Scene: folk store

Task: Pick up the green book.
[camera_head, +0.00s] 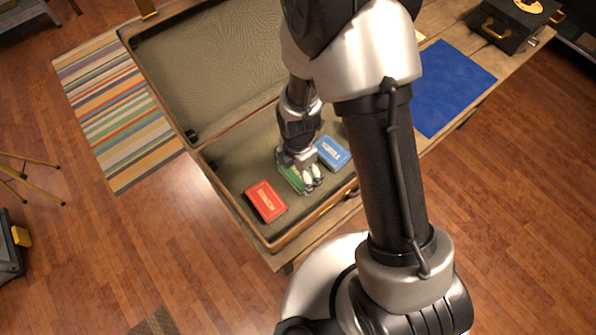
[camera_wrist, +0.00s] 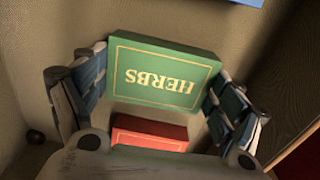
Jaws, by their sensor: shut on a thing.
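The green book (camera_wrist: 160,75) with "HERBS" on its cover lies between the fingers of my gripper (camera_wrist: 157,95) in the wrist view. The fingers are shut on its left and right edges. In the head view the green book (camera_head: 291,178) is partly hidden under my gripper (camera_head: 307,183), inside the open suitcase (camera_head: 226,183). I cannot tell whether the book still touches the suitcase bottom.
A red book (camera_head: 266,201) lies in the suitcase to the left of my gripper, and a blue book (camera_head: 332,153) lies to the right. The suitcase lid (camera_head: 215,65) stands open behind. A blue mat (camera_head: 450,85) and a black box (camera_head: 505,25) are on the table at right.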

